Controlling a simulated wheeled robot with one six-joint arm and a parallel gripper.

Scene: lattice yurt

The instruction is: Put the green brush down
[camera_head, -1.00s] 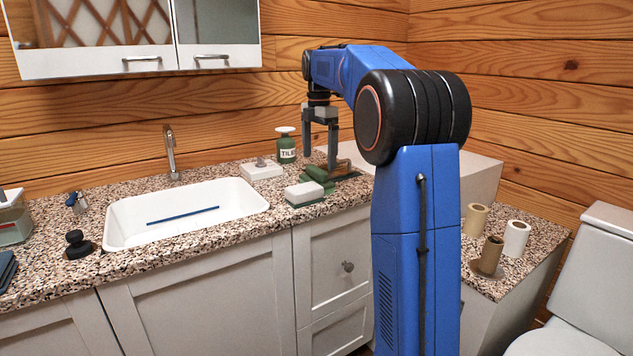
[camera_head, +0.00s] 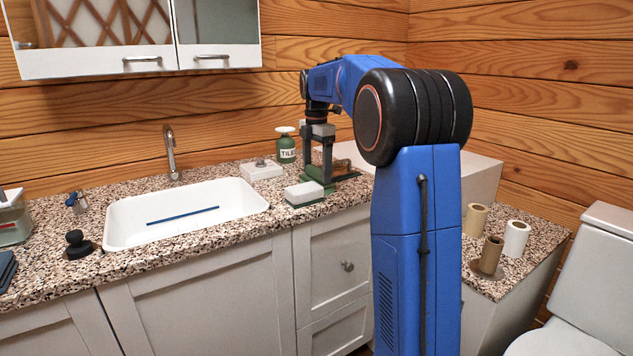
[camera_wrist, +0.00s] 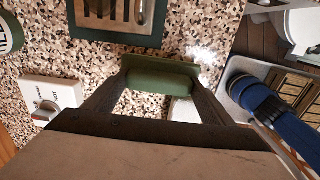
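The green brush (camera_wrist: 160,75) sits between my gripper's fingertips in the wrist view, with a finger against each end. My gripper (camera_wrist: 160,72) points down and appears shut on it, with no gap visible at either side. In the head view the gripper (camera_head: 318,180) is low at the counter, right of the sink, and the brush (camera_head: 315,173) shows partly behind the fingers. The brush is at counter height; I cannot tell whether its underside touches anything.
A white block (camera_head: 304,192) lies on a green mat just in front. A dark green slatted tray (camera_wrist: 88,33) is close by. A white box (camera_head: 262,171) and a green bottle (camera_head: 286,151) stand behind left. The sink (camera_head: 120,215) is left; several rolls (camera_head: 516,238) stand right.

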